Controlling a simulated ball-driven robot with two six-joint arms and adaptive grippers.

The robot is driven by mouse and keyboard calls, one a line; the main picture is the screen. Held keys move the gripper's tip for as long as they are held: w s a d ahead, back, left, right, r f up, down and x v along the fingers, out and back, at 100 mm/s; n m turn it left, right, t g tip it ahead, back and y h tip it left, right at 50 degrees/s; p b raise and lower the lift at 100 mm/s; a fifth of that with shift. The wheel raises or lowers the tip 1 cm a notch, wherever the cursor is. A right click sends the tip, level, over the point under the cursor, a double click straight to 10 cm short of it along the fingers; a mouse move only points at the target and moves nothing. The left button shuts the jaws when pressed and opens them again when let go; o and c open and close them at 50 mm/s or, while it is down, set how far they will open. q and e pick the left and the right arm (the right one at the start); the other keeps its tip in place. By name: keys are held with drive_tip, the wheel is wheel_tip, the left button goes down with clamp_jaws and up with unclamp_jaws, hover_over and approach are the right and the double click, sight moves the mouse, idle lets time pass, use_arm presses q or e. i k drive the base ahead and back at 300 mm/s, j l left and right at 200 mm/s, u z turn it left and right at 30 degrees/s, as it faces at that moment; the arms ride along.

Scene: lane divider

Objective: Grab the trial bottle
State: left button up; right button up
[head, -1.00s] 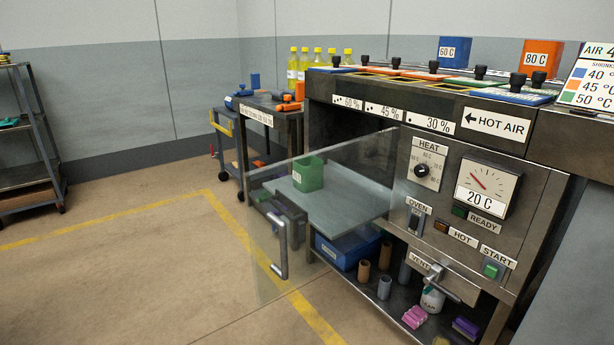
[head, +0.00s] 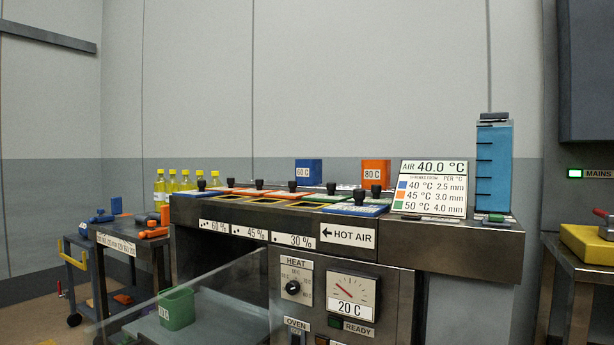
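Several clear bottles with yellow contents and yellow caps (head: 160,187) stand in a row behind the left end of the metal bench. No label marks any of them as the trial bottle, so I cannot tell which one it is. Neither of my grippers shows in the head view.
The metal bench (head: 440,250) carries lidded slots, blue and orange boxes and a tall blue column (head: 493,168).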

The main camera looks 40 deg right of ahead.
sight(159, 188)
drive_tip(key=u, duration=0.5)
drive_tip(key=i+u, duration=0.1)
drive_tip(key=u, duration=0.35)
drive_tip(key=i+u, duration=0.1)
drive_tip(key=u, duration=0.85)
drive_tip(key=l+u, duration=0.15)
drive_tip(key=u, duration=0.35)
drive_tip(key=i+l+u, duration=0.1)
drive_tip(key=u, duration=0.25)
drive_tip(key=l+u, duration=0.2)
drive_tip(key=u, duration=0.15)
drive_tip(key=i+l+u, duration=0.1)
drive_tip(key=u, duration=0.25)
drive_tip(key=l+u, duration=0.2)
drive_tip(key=l, duration=4.45)
drive_tip(key=l+z, duration=0.35)
drive_tip(key=l, duration=1.25)
drive_tip(key=l+z, duration=0.35)
drive_tip(key=z, duration=0.15)
drive_tip(key=i+l+z, duration=0.15)
drive_tip(key=l+z, duration=0.2)
drive_tip(key=z, duration=0.15)
